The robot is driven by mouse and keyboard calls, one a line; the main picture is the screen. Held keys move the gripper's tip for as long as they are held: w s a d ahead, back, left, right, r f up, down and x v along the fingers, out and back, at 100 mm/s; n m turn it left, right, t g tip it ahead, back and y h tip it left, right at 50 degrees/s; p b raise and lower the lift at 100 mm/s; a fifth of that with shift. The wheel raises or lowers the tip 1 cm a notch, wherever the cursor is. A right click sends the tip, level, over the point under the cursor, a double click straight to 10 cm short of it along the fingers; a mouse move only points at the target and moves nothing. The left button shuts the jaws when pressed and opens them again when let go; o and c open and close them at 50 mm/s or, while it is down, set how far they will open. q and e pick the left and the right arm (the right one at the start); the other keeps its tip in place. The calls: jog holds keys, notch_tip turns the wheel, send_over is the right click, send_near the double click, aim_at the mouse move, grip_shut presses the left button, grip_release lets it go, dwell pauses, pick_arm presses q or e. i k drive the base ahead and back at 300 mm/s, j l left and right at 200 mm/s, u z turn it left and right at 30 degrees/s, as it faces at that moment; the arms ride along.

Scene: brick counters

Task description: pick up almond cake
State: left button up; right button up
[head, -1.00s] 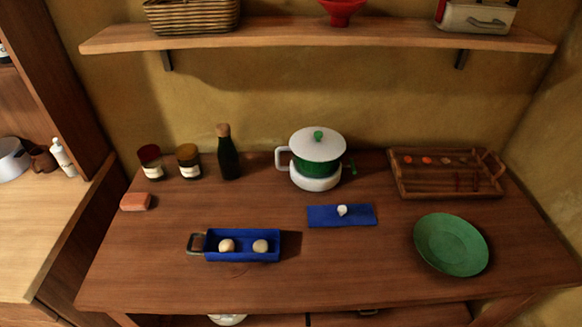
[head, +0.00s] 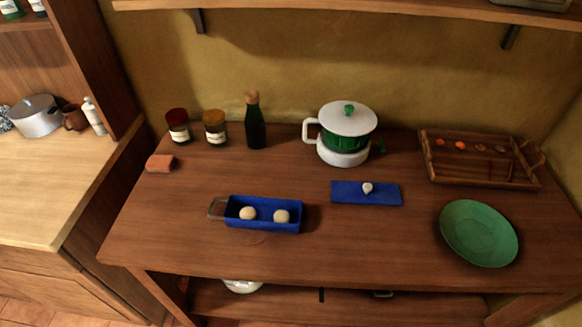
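Two small round pale cakes sit in a blue rectangular dish on the wooden counter (head: 190,240): a left one (head: 248,213) and a right one (head: 281,216). They look like the almond cakes, though I cannot confirm it from their looks. The blue dish (head: 262,226) has a loop handle at its left end. Neither of my grippers is in the head view.
Behind stand two jars (head: 178,126), a dark bottle (head: 255,124) and a white-and-green pot (head: 345,135). A reddish block (head: 160,163) lies at left. A blue board (head: 350,192) with a small white item, a green plate (head: 479,233) and a wooden tray (head: 455,178) are at right.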

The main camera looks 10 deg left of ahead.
aim_at(281, 216)
jog(key=z, duration=1.3)
jog(key=u, duration=1.6)
jog(key=k+l+u, duration=0.1)
jog(key=l+u, duration=0.2)
jog(key=u, duration=0.15)
jog(key=k+l+u, duration=0.2)
jog(key=u, duration=0.25)
